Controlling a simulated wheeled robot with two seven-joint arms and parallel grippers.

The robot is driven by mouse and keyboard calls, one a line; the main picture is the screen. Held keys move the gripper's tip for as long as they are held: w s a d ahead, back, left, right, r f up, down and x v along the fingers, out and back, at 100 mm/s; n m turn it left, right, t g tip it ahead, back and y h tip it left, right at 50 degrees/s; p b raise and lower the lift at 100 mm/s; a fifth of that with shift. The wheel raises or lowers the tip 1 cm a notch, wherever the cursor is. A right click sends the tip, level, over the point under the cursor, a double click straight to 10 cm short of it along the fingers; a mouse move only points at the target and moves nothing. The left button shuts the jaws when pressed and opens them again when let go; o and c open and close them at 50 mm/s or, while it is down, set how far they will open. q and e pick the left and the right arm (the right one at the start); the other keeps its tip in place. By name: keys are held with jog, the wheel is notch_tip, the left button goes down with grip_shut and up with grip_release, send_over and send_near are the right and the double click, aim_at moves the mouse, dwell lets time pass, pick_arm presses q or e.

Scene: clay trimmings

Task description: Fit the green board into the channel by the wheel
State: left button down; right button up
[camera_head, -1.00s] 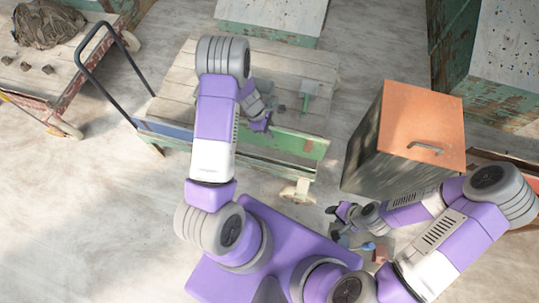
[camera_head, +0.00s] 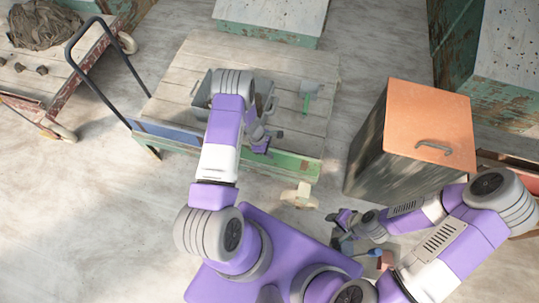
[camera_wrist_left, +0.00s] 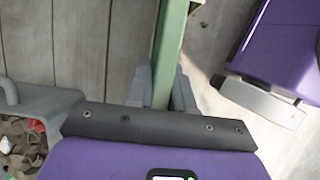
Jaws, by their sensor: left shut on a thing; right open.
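The green board (camera_head: 290,165) lies along the near edge of the plank cart, at the right end above the pale wheel (camera_head: 300,196). My left gripper (camera_head: 263,146) is shut on it near its left part. The left wrist view also shows the green board (camera_wrist_left: 171,45) running up between the fingers of my left gripper (camera_wrist_left: 160,90). The channel cannot be made out, and I cannot tell whether the board sits in it or above it. My right gripper (camera_head: 338,217) is open, low in front of the cart and away from the board.
A blue board (camera_head: 165,130) fills the near edge's left part. On the cart bed (camera_head: 190,60) stand a grey tub (camera_head: 203,92), partly hidden by my arm, and a green-handled tool (camera_head: 307,97). An orange-topped cabinet (camera_head: 425,125) stands to the right. Small items lie near my right gripper.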

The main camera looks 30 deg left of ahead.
pick_arm(q)
jog(key=shift+w+f, duration=0.1)
jog(key=shift+f, duration=1.15)
jog(key=shift+f+b, duration=0.15)
jog(key=shift+b, duration=0.25)
jog(key=c, duration=1)
grip_release()
